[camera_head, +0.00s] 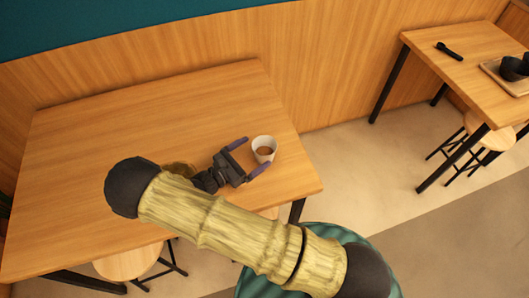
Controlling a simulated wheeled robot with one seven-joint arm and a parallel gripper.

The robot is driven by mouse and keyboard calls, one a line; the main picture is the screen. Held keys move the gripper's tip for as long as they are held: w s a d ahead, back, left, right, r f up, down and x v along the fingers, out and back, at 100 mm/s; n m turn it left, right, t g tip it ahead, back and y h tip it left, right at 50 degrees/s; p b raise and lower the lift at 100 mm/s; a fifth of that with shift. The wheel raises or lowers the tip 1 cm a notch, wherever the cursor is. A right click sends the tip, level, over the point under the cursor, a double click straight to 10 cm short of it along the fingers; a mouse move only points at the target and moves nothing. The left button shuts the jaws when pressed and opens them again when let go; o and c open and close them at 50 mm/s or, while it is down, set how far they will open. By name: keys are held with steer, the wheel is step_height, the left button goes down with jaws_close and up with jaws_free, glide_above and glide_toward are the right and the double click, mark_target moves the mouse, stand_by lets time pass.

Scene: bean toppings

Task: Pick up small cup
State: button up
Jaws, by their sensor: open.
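A small white cup (263,143) with brown contents stands upright near the right end of the wooden table (130,125). My gripper (249,157) is open, with its two purple-tipped fingers spread apart. One finger is at the cup's left side and the other is just below the cup in the picture. I cannot tell whether either finger touches the cup. My arm hides part of the table's front.
A brownish round object (181,169) sits partly hidden behind my arm. A wooden stool (131,262) stands at the table's front. A second table (465,75) with a tray and dark bowls (513,68) is at the right. The table's left half is clear.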

mark_target(273, 140)
steer(key=x, duration=0.5)
steer(key=shift+s+d+r+p, duration=0.1)
steer(key=shift+d+r+p, duration=0.05)
steer(key=shift+r+p, duration=0.15)
steer(key=c, duration=1.2)
